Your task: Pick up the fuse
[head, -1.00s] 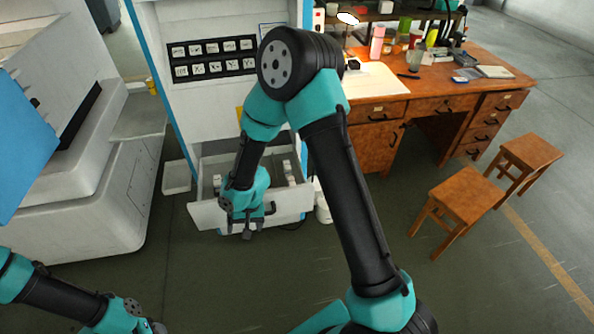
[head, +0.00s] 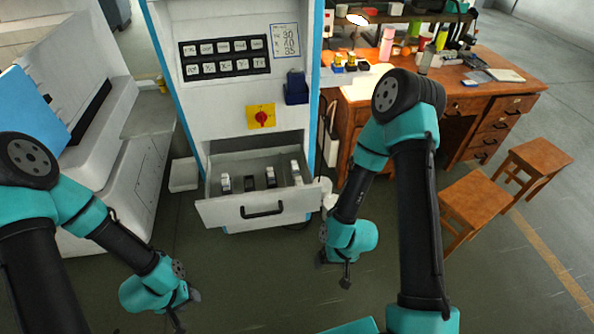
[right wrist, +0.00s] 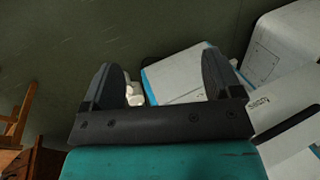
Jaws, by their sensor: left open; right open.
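Several small blocks stand in a row in the open drawer of the white cabinet. From the left they are a white-and-dark block (head: 225,183), a dark block (head: 250,183), another dark block (head: 271,177) and a pale block (head: 296,173). I cannot tell which is the fuse. My left gripper (head: 182,308) is open and empty, low in front of the drawer and to its left. My right gripper (head: 346,276) is open and empty, right of the drawer and apart from it. Its two spread fingers show in the right wrist view (right wrist: 162,82).
The drawer front (head: 225,214) with its dark handle sticks out from the cabinet (head: 215,110). A yellow plate with a red switch (head: 261,117) sits above it. A wooden desk (head: 470,105) and two stools (head: 475,205) stand to the right. The floor in front is clear.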

